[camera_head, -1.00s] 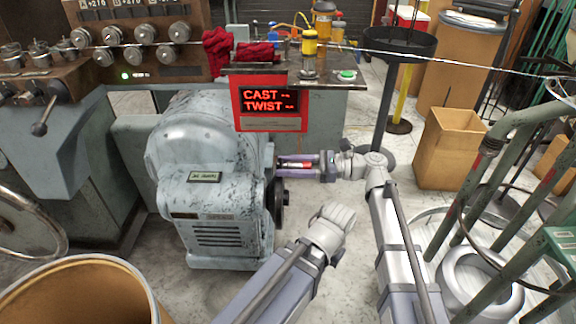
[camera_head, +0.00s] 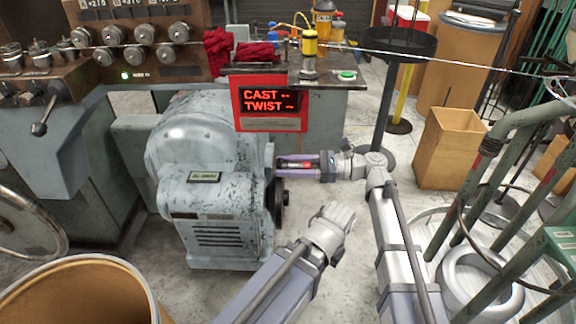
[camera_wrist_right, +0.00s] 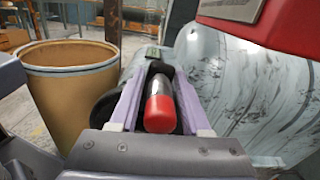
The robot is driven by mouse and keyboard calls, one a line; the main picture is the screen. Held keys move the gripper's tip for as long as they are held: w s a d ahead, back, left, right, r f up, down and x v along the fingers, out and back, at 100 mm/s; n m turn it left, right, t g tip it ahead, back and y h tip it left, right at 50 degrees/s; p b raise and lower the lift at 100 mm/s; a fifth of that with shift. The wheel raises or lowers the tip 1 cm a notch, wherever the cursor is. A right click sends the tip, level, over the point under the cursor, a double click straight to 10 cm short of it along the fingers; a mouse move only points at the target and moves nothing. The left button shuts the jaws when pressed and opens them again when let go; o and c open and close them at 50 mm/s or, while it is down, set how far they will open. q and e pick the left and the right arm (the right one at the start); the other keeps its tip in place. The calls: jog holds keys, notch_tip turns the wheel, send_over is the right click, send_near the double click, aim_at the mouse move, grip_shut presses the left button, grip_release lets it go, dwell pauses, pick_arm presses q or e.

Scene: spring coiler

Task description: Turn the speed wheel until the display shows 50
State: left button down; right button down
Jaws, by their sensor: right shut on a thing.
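The speed wheel (camera_head: 283,204) is a dark wheel on the right side of the grey machine (camera_head: 205,150); it shows edge-on, partly hidden. Its red-tipped metal handle (camera_head: 297,165) lies between the fingers of my right gripper (camera_head: 290,166), which is shut on it. In the right wrist view the handle (camera_wrist_right: 160,108) points toward the camera between the two pale purple fingers. The red display box (camera_head: 270,103) reads CAST and TWIST, each followed by dashes. A small dark plate (camera_head: 203,177) on the machine has greenish marks too small to read.
A brown drum (camera_head: 85,292) stands at the lower left and a cardboard box (camera_head: 450,150) at the right. Green rails (camera_head: 500,180) and a white ring (camera_head: 482,285) are right of my arms. A wire (camera_head: 440,60) crosses above.

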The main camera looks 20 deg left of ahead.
jog(key=shift+s+d+n, duration=0.25)
jog(key=shift+s+n, duration=0.55)
jog(key=shift+n, duration=0.1)
jog(key=s+n, duration=0.1)
jog(key=s+d+f+n+b, duration=0.1)
jog(key=s+n, duration=0.3)
jog(key=shift+s+d+f+b, duration=0.1)
jog(key=shift+d+f+b, duration=0.15)
jog(key=shift+f+b, duration=0.15)
jog(key=shift+s, duration=0.1)
jog(key=c, duration=0.6)
grip_release()
jog(key=shift+v, duration=3.95)
